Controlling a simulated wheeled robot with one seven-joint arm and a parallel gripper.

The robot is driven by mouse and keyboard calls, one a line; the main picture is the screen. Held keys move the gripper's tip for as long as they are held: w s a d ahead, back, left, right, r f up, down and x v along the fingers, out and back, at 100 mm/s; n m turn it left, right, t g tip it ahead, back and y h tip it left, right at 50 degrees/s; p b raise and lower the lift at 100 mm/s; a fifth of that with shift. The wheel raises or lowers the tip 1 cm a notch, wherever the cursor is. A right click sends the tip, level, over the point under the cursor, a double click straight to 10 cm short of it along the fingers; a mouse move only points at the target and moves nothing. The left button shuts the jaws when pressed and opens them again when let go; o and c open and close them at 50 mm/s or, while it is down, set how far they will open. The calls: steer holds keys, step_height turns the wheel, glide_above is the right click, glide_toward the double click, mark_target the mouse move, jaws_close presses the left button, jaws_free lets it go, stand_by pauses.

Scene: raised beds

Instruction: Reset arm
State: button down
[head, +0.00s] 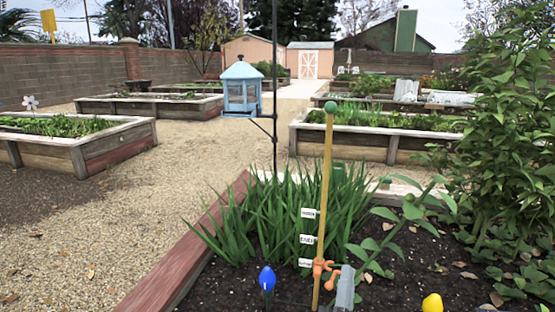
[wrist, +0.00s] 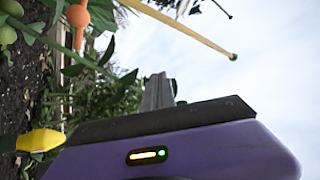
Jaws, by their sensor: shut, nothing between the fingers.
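My gripper (wrist: 158,88) shows in the wrist view as grey fingers beyond the dark-edged purple wrist housing. The fingers are together with nothing between them. In the head view a grey piece (head: 345,288) at the bottom edge, just right of the stake, looks like my gripper; the rest of my arm is out of frame. A tan stake (head: 325,200) with a green ball top and white labels stands upright in the bed. An orange clip (head: 320,268) is on its lower part. The stake also shows in the wrist view (wrist: 190,30), apart from the fingers.
A blue bulb-shaped marker (head: 267,279) and a yellow one (head: 432,303) stand in the soil. Leafy plants (head: 510,150) fill the right side. The near bed's wooden edge (head: 190,255) borders open gravel (head: 195,175). Other raised beds (head: 85,155) lie beyond.

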steer(key=s+d+f+n+g+y, duration=0.2)
steer(key=s+n+g+y, duration=0.35)
steer(key=s, duration=1.95)
steer(key=s+d+f+n+g+y, duration=0.2)
steer(key=s+n, duration=0.7)
steer(key=s, duration=1.5)
step_height(320, 180, up, 31)
steer(key=p, duration=3)
steer(key=shift+f, duration=0.2)
